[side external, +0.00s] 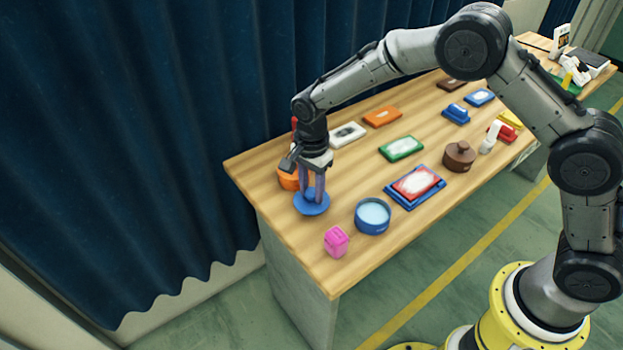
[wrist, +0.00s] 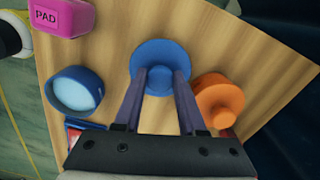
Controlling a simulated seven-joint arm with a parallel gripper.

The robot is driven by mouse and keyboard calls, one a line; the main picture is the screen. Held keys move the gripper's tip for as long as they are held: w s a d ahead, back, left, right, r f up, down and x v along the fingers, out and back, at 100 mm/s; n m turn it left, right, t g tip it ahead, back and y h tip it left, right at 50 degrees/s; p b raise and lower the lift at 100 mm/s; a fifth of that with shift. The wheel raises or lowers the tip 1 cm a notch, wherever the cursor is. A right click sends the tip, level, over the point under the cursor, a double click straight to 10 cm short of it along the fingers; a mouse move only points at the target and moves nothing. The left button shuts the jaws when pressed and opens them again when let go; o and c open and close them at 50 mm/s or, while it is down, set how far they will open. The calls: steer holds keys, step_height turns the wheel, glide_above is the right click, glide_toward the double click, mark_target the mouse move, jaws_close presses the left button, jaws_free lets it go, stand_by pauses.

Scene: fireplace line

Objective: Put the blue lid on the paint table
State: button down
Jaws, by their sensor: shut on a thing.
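The blue lid (side external: 312,205) is a round disc with a raised middle, near the left end of the wooden table (side external: 285,228). My gripper (side external: 312,198) points down at it, with its purple fingers shut on the lid's middle. In the wrist view the fingertips (wrist: 160,80) close on the centre of the blue lid (wrist: 160,55). Whether the lid touches the table or is slightly raised is hard to tell. An open blue round pot (side external: 373,217) with pale blue contents stands to the right of the lid; it also shows in the wrist view (wrist: 75,92).
An orange lidded pot (wrist: 220,100) stands close beside my gripper. A pink block marked PAD (side external: 336,241) is near the table's front edge. A red and white pad on a blue tray (side external: 415,187), a green pad (side external: 401,148) and a brown pot (side external: 459,156) lie farther right.

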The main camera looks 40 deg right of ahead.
steer(key=shift+f, duration=0.35)
steer(key=shift+f, duration=0.55)
steer(key=c, duration=0.8)
jaws_free()
steer(key=o, duration=0.6)
steer(key=shift+c, duration=0.2)
steer(key=shift+c, duration=0.2)
steer(key=shift+c, duration=1.4)
